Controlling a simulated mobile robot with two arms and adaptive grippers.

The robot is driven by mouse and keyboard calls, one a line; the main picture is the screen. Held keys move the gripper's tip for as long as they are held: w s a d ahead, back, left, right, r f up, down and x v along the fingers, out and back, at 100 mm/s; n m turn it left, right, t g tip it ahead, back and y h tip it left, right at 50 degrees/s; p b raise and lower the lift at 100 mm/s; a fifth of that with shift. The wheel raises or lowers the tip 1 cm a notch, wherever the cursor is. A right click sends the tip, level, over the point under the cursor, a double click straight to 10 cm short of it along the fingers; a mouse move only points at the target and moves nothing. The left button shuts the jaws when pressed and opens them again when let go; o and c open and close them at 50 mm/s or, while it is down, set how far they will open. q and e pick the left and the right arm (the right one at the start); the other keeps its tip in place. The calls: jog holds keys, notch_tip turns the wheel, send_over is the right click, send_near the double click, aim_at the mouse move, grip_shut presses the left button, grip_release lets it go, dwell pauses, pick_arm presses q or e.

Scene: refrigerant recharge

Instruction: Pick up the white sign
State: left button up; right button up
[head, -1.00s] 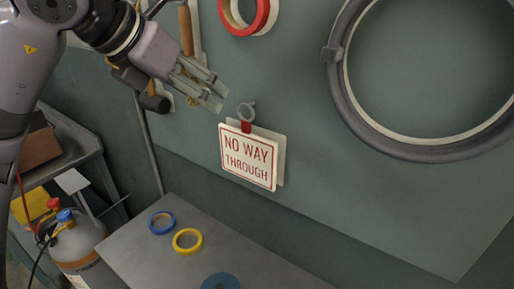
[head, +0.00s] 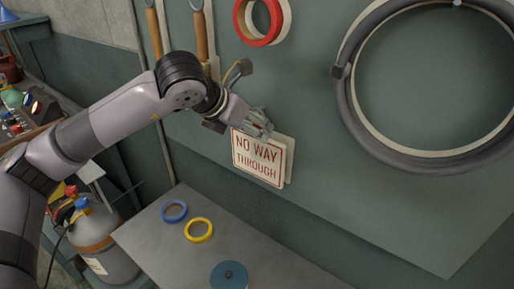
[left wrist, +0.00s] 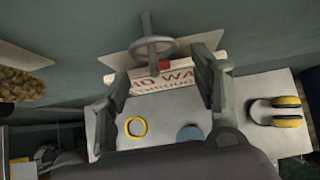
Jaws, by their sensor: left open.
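The white sign (head: 258,158) with red "NO WAY THROUGH" lettering hangs on the green wall panel, tilted in the head view. My left gripper (head: 257,121) is at its top edge, in front of the hook and the red strap, which it mostly hides. In the left wrist view the open fingers (left wrist: 165,65) stand on either side of the sign's upper part (left wrist: 168,78) and the grey round hook (left wrist: 153,44). I cannot tell whether the fingers touch the sign. My right gripper is not in view.
A grey table (head: 165,245) below holds a blue tape roll (head: 174,211), a yellow tape roll (head: 199,230) and a blue disc (head: 229,275). A large grey hose ring (head: 345,100) and a red roll (head: 247,38) hang on the wall.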

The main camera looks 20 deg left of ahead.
pick_arm(q)
jog(key=shift+x, duration=0.9)
jog(key=shift+c, duration=0.2)
grip_shut()
